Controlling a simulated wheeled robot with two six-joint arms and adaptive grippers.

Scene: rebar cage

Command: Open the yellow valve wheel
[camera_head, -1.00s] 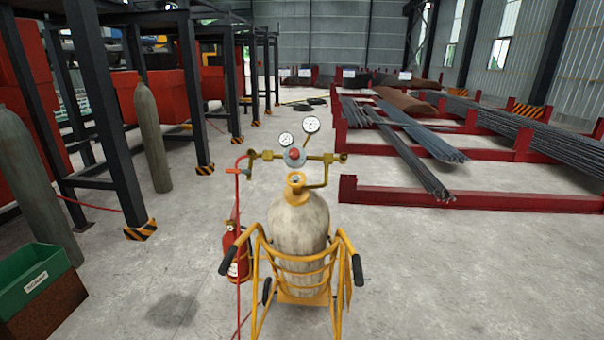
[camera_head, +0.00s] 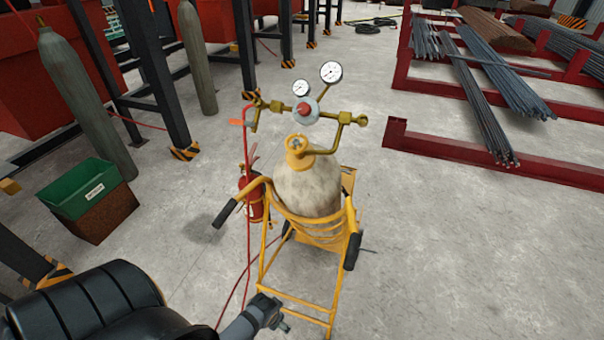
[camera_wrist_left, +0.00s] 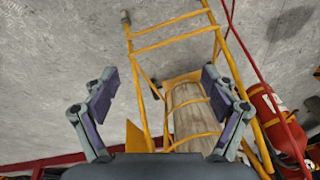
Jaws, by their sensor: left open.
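The yellow valve wheel (camera_head: 298,145) sits on top of a beige gas cylinder (camera_head: 305,190), below a gauge manifold with a red knob (camera_head: 305,110). The cylinder stands in a yellow hand cart (camera_head: 298,307). My left gripper (camera_head: 270,312) is low at the bottom centre of the head view, near the lower cart frame and well below the wheel. In the left wrist view its two fingers (camera_wrist_left: 160,80) are spread wide and empty. The cart and cylinder show beyond them, and the wheel cannot be made out there. My right gripper is not in view.
A red fire extinguisher (camera_head: 251,192) and red hose stand left of the cylinder. Two gauges (camera_head: 331,72) rise above the manifold. A green bin (camera_head: 82,188) is at left, rebar racks (camera_head: 450,148) at upper right. Floor right of the cart is clear.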

